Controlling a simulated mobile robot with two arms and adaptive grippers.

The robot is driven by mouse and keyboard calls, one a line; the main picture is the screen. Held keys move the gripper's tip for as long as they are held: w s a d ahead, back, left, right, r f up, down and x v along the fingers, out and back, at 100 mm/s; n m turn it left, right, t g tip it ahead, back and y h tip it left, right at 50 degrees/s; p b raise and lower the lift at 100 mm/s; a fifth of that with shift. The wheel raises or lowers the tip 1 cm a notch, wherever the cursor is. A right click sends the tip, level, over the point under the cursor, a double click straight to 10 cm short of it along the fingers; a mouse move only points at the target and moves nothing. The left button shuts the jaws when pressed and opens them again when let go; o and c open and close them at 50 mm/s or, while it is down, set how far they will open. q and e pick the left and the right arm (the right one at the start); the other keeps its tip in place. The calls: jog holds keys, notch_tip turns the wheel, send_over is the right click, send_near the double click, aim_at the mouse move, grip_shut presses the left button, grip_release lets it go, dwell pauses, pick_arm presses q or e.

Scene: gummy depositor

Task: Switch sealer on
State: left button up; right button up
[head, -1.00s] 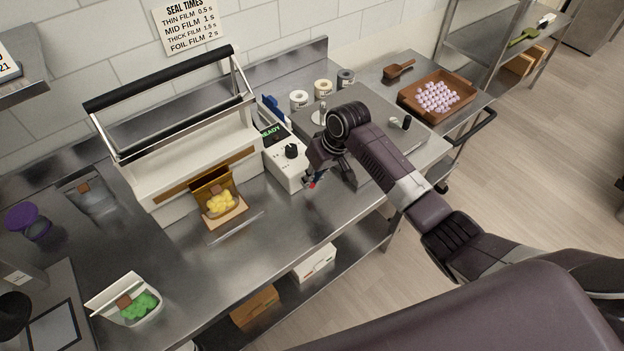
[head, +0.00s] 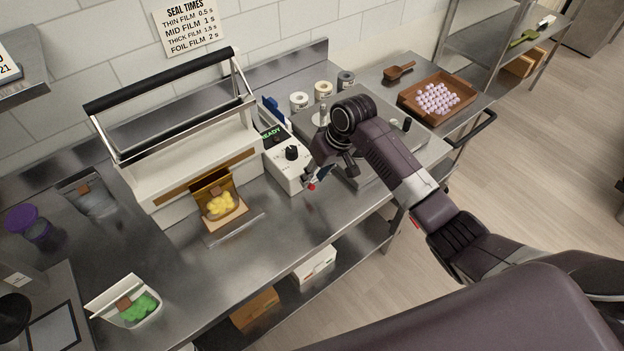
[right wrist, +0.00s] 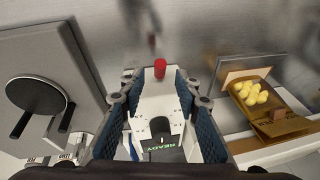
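The sealer (head: 183,160) is a white machine with a raised black-handled frame, on the steel table in the head view. Its white control box (head: 283,172) has a black knob (head: 291,153) and a display (head: 271,135) lit with green "READY". The display also shows in the right wrist view (right wrist: 163,147). A red cylindrical part (right wrist: 160,68) shows near the box's far end there; whether it is attached is unclear. My right gripper (head: 314,180) is at the box's right front side. In the wrist view its blue-padded fingers (right wrist: 154,88) are apart, with nothing gripped. My left gripper is out of view.
A pouch of yellow gummies (head: 221,204) stands at the sealer's front. A pouch of green gummies (head: 139,307) is at front left. Tape rolls (head: 323,89) and a tray (head: 409,105) of pink pieces are at the right back.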

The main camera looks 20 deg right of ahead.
jog(key=v, duration=0.9)
jog(key=shift+r, duration=0.25)
